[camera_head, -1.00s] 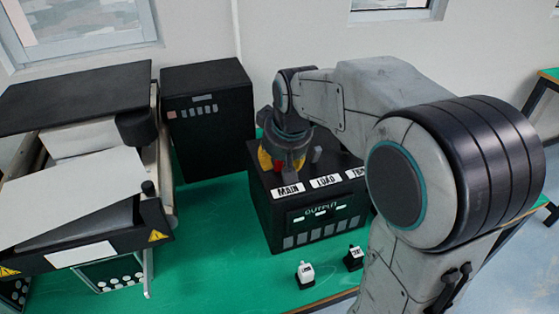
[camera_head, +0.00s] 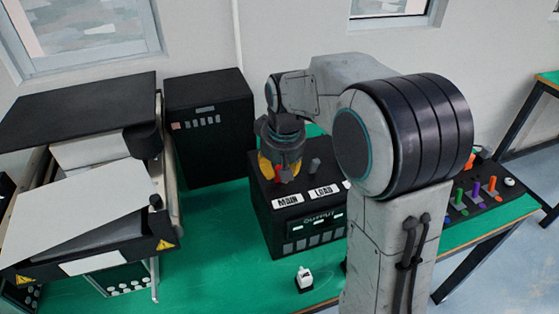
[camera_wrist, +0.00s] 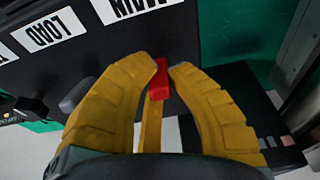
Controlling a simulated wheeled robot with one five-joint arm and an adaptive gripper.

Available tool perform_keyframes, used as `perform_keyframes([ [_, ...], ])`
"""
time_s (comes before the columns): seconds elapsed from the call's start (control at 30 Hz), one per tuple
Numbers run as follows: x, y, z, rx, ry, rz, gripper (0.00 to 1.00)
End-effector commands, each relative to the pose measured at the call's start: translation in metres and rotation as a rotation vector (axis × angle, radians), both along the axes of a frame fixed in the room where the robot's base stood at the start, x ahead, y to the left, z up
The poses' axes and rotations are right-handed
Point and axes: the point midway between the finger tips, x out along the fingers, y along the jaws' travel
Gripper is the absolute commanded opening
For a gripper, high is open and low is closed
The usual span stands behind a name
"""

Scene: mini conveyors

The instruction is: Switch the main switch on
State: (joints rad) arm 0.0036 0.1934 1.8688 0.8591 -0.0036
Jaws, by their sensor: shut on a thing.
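The control box (camera_head: 262,215) is black with a MAIN label (camera_head: 287,201) and a LOAD label beside it. The red main switch lever (camera_head: 278,174) stands on its top behind the MAIN label. My gripper (camera_head: 282,170) comes down from above onto this lever. In the wrist view the yellow fingers (camera_wrist: 166,72) are shut on the red lever (camera_wrist: 158,80), one on each side. The lever's base is partly hidden by the fingers.
A grey lever (camera_head: 315,165) stands close right of my gripper. A black box (camera_head: 209,125) is behind left, and a conveyor (camera_head: 70,210) is at the left. A white-topped small switch (camera_head: 304,277) sits in front. Coloured levers (camera_head: 475,190) stand at the right.

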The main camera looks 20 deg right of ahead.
Motion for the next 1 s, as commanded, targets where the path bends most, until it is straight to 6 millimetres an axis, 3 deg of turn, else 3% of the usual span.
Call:
perform_keyframes([
  [0.03,0.001,0.0,0.009,0.0,0.046,0.0,0.0],
  [0.5,0.011,0.0,0.006,0.001,0.357,0.0,0.0],
  [1.0,0.015,0.0,-0.001,0.002,0.502,0.0,0.0],
])
